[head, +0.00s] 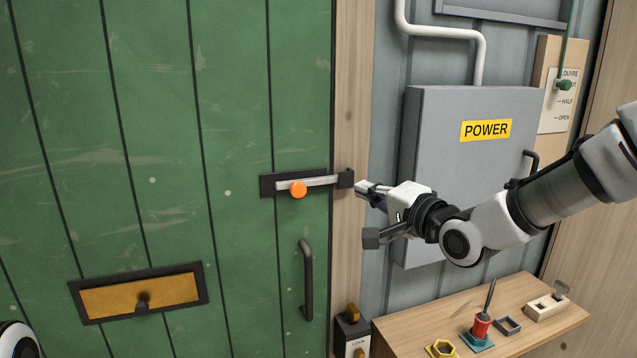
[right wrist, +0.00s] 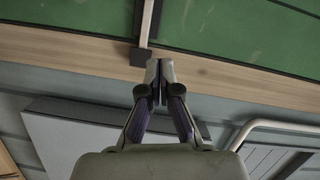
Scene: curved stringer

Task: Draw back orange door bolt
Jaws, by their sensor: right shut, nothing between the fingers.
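The door bolt has a round orange knob (head: 298,189) on a light metal bar (head: 322,181), set on a dark plate on the green door (head: 160,120). The bar's right end reaches into a dark keeper (head: 346,178) on the wooden frame. My right gripper (head: 360,187) is shut and empty, just right of the keeper in the head view. In the right wrist view the closed fingertips (right wrist: 154,65) are close to the keeper (right wrist: 139,57); I cannot tell if they touch. The orange knob is not visible there. My left gripper is not in view.
A grey POWER box (head: 470,170) stands right of the frame, behind my right arm. Below it a wooden shelf (head: 400,335) holds several small objects. A dark door handle (head: 306,280) and a brass flap (head: 140,296) are lower on the door. The door face around the knob is clear.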

